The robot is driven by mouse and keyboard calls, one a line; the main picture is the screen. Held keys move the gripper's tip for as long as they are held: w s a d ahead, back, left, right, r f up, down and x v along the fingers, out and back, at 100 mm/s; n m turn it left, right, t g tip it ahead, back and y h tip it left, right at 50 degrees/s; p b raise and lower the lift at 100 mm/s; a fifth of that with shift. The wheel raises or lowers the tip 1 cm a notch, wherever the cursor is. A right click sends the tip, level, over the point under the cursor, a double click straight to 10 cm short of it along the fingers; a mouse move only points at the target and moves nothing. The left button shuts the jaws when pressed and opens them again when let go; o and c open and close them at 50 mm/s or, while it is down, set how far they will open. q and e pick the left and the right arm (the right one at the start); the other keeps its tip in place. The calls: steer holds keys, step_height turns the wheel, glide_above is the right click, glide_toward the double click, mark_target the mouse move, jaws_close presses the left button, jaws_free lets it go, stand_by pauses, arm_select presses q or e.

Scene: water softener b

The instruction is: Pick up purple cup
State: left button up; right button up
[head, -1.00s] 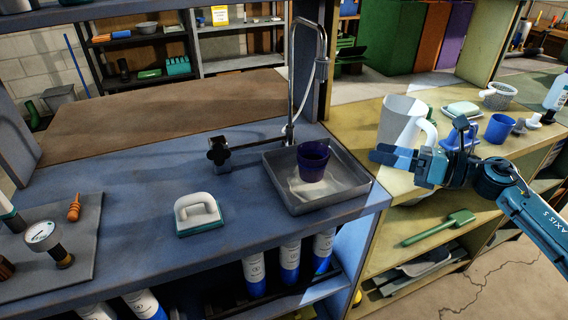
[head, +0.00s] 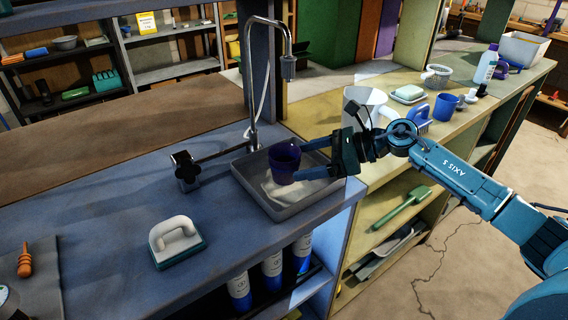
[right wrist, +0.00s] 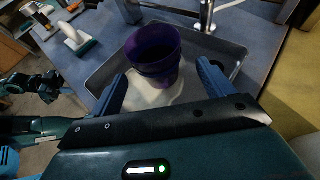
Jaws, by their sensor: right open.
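The purple cup (head: 285,160) stands upright in a grey metal tray (head: 279,213) under the tap. In the right wrist view the cup (right wrist: 153,52) stands ahead of and between my right gripper's blue fingers, which are spread apart. In the head view my right gripper (head: 306,160) reaches in from the right at the tray, its fingertips close to the cup's right side. I cannot tell whether they touch it. The right gripper is open. My left gripper does not show in the head view. A white cloth-like patch (right wrist: 150,95) lies in the tray beneath the cup.
The tap (head: 289,66) rises behind the tray. A white-handled scrubber (head: 177,242) lies on the blue counter to the left. A white pitcher (head: 362,103), a blue cup (head: 446,106) and a brush stand on the yellow counter at right. The counter between scrubber and tray is clear.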

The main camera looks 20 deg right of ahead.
mark_target(297, 163)
steer(key=shift+w+a+f, duration=0.2)
steer(key=shift+a, duration=0.3)
steer(key=p+x, duration=0.1)
steer(key=x, duration=0.3)
steer(key=shift+w+a+f, duration=0.1)
steer(key=shift+a+f, duration=0.15)
steer(key=shift+f, duration=0.05)
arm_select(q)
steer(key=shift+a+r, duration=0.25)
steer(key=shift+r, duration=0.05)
arm_select(e)
steer(key=shift+c, duration=0.5)
steer(key=c, duration=1)
